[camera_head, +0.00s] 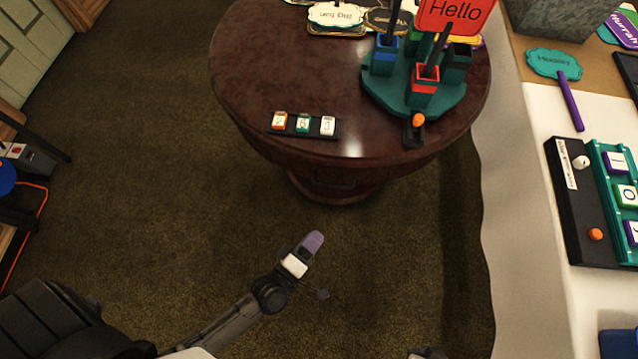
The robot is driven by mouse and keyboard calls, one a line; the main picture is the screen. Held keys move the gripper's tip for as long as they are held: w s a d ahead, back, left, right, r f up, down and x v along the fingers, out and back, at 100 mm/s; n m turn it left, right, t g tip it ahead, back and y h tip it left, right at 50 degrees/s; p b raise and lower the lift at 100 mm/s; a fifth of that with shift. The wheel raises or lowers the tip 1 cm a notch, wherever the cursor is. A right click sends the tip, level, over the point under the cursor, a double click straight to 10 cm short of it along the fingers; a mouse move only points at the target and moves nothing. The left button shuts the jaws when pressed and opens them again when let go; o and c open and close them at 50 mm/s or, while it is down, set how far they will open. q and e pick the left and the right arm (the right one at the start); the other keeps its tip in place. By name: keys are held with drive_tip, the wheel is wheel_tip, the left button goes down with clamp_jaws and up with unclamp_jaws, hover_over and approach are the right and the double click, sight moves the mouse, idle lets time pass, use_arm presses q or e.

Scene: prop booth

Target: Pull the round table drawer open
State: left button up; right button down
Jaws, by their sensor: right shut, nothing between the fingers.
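The round table (245,75) is dark, glossy brown wood and stands at the top centre. Its drawer front (335,181) is a dark panel in the curved side facing me, below the table top. It looks closed, and its handle is too dark to make out. My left gripper (312,243) has a purple fingertip and is over the carpet, in front of and apart from the drawer. Its jaw gap cannot be made out from this angle. Only a sliver of my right gripper (428,353) shows at the bottom edge, away from the table; it is shut and empty.
On the table stand a strip with number blocks (303,125), a teal holder (377,88) with coloured cups and a red Hello sign (455,14). A white-covered table (530,200) runs along the right. The carpet (150,180) before the drawer and leftward is clear.

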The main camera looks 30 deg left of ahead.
sight(333, 184)
use_arm(q)
drive_tip(key=shift+w+a+r+n+t+y+b, duration=0.4)
drive_tip(key=shift+w+r+n+b, duration=0.35)
drive_tip(key=shift+w, duration=1.6)
drive_tip(key=shift+w+a+r+n+t+y+b, duration=0.4)
drive_tip(key=shift+w+r, duration=0.45)
drive_tip(key=shift+w, duration=1.45)
drive_tip(key=shift+w+a+r+n+t+y+b, duration=0.35)
drive_tip(key=shift+w+r+n+b, duration=0.4)
drive_tip(key=shift+w, duration=1.6)
drive_tip(key=shift+d, duration=0.1)
drive_tip(key=shift+c, duration=0.7)
clamp_jaws()
